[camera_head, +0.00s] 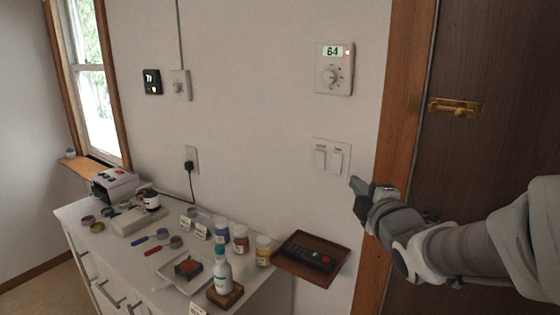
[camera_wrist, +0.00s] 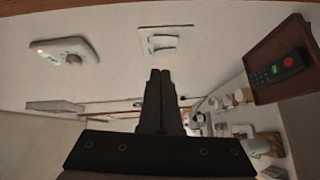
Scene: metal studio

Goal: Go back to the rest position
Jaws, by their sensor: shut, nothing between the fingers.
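My gripper (camera_head: 360,187) is at the right of the head view, in front of the wall beside the wooden door frame. Its fingertips are close to the lower right of a white double switch plate (camera_head: 331,157); I cannot tell whether they touch it. In the wrist view my gripper (camera_wrist: 158,75) shows two dark fingers together with nothing between them. The switch plate (camera_wrist: 166,41) is just beyond the fingertips in that view. My arm reaches in from the right edge of the head view.
A thermostat (camera_head: 334,68) is above the switches. A wooden tray (camera_head: 330,270) with a dark remote (camera_head: 305,256) is below my gripper. A white cabinet (camera_head: 130,258) holds bottles, jars and tools. A brown door (camera_head: 490,110) with a brass latch (camera_head: 455,107) is at the right.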

